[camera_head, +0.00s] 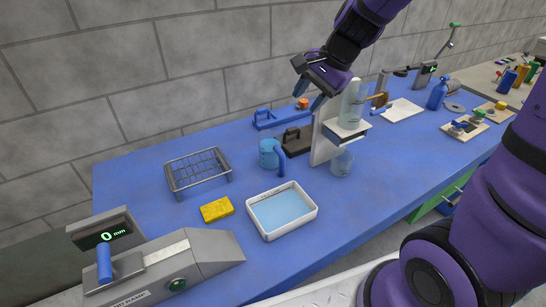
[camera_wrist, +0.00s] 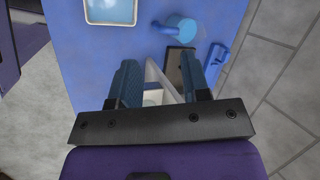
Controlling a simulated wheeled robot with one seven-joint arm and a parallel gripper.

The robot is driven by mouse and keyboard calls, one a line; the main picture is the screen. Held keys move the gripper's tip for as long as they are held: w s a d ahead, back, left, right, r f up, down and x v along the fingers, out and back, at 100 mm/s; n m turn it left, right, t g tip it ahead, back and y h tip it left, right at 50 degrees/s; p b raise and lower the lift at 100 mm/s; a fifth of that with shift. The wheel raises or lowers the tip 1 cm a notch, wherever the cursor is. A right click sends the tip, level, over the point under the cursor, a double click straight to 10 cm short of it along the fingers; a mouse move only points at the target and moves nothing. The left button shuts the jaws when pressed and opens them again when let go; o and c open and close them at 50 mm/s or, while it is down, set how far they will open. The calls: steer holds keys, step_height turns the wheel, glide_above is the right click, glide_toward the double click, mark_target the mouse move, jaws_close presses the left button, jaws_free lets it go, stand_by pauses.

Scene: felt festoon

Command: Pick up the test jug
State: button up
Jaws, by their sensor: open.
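A blue jug (camera_head: 267,156) with a darker blue handle stands on the blue bench, left of a white stand. In the wrist view the jug (camera_wrist: 187,27) shows near the top, beyond my fingers, with its handle toward the left. My gripper (camera_head: 310,95) is open and empty. It hangs above the bench, higher than the jug and to its right, next to the top of the stand. In the wrist view my gripper (camera_wrist: 161,76) has its two fingers wide apart, with part of the white stand showing between them.
The white stand (camera_head: 322,143) carries a clear bottle (camera_head: 353,103), with a clear beaker (camera_head: 342,163) below. A dark block (camera_head: 295,139) and a blue tool (camera_head: 278,119) lie behind the jug. A white tray (camera_head: 306,220), yellow sponge (camera_head: 217,209) and wire rack (camera_head: 197,171) stand nearer and left.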

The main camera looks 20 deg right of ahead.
steer(key=w+f+m, duration=0.6)
steer(key=w+f, duration=0.1)
steer(key=f, duration=0.4)
steer(key=m, duration=0.5)
glide_above(284, 162)
steer(key=d, duration=0.3)
step_height(284, 162, down, 10)
steer(key=f, duration=0.1)
steer(key=shift+g, duration=0.5)
steer(key=shift+x, duration=3.55)
steer(key=shift+w, duration=0.15)
jaws_close()
